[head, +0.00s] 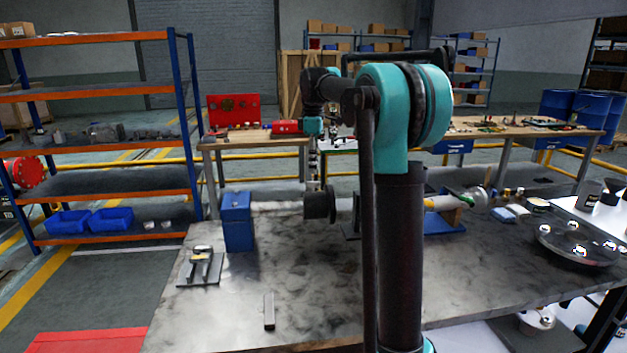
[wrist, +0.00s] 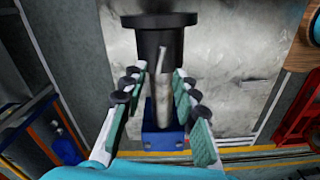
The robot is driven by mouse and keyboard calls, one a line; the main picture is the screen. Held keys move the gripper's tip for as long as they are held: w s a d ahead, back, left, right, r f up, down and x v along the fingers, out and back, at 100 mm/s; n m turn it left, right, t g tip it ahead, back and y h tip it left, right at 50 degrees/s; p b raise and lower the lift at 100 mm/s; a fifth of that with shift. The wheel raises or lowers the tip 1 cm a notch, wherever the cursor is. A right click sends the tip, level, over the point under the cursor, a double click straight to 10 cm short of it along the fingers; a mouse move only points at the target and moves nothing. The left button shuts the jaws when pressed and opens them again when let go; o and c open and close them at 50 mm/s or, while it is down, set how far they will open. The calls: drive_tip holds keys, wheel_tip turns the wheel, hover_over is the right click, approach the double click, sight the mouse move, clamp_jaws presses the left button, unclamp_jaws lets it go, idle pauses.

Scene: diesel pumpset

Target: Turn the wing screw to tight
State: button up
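In the wrist view a dark flanged cylinder (wrist: 160,42) is at the top centre. A slim pale grey upright piece (wrist: 163,98), which looks like the wing screw's wing, shows below it between my fingers. My gripper (wrist: 157,82) is open, with one finger on each side of this piece and a visible gap on both sides. In the head view my gripper (head: 313,172) points down just above the dark cylinder (head: 319,204) over the workbench. The wing screw is too small or hidden to make out there, and my arm covers part of the bench.
A blue box (head: 237,220) and a small plate with a clamp-like part (head: 201,265) stand left on the metal workbench (head: 225,312). A small grey block (head: 269,310) lies near the front. A round dark tray (head: 578,245) is at right. A blue block (wrist: 163,138) sits below the fingers.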

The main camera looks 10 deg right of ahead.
sight(314, 186)
drive_tip(key=shift+f, duration=2.75)
drive_tip(key=shift+c, duration=0.3)
clamp_jaws()
